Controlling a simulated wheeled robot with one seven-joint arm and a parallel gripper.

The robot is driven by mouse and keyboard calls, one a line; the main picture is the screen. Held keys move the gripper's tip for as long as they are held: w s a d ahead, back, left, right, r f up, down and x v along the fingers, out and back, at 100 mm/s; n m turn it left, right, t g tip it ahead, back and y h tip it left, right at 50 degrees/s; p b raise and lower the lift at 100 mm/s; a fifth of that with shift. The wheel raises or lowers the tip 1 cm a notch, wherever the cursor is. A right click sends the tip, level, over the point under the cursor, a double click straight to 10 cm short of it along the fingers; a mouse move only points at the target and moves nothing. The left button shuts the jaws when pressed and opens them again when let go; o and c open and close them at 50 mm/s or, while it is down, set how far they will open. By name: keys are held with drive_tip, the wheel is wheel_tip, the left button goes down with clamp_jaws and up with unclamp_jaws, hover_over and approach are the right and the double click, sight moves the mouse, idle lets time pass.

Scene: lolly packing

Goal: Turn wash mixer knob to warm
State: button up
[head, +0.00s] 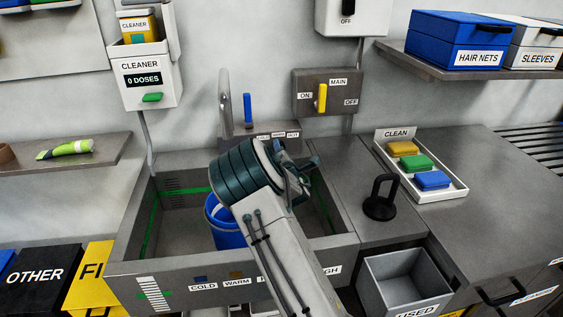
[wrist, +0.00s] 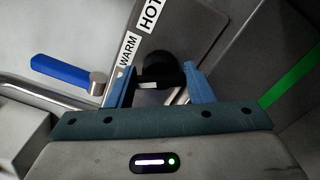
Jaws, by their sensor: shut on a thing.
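The wash mixer panel (head: 262,131) is a grey box on the back wall of the sink, with small labels along its front. In the wrist view the WARM label (wrist: 128,49) and the HOT label (wrist: 150,14) show above the black mixer knob (wrist: 158,66). My gripper (wrist: 164,88) has its two blue fingers on either side of this knob and is shut on it. A pale mark shows at the knob's near side; I cannot tell which label it points to. In the head view my gripper (head: 300,172) hides the knob.
A blue lever (head: 247,108) and a grey spout (head: 225,105) stand left of the panel. A blue bucket (head: 222,225) is in the sink (head: 175,225) below my arm. A black handled object (head: 380,200) stands on the right counter. The MAIN switch box (head: 335,85) is above.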

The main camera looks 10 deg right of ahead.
drive_tip(key=m+b, duration=0.3)
drive_tip(key=b, duration=0.1)
drive_tip(key=m+b, duration=0.2)
drive_tip(key=b, duration=0.2)
drive_tip(key=shift+d+f+m, duration=0.1)
drive_tip(key=shift+f+m, duration=0.1)
drive_tip(key=shift+m, duration=0.2)
drive_tip(key=shift+r, duration=0.1)
drive_tip(key=o, duration=1)
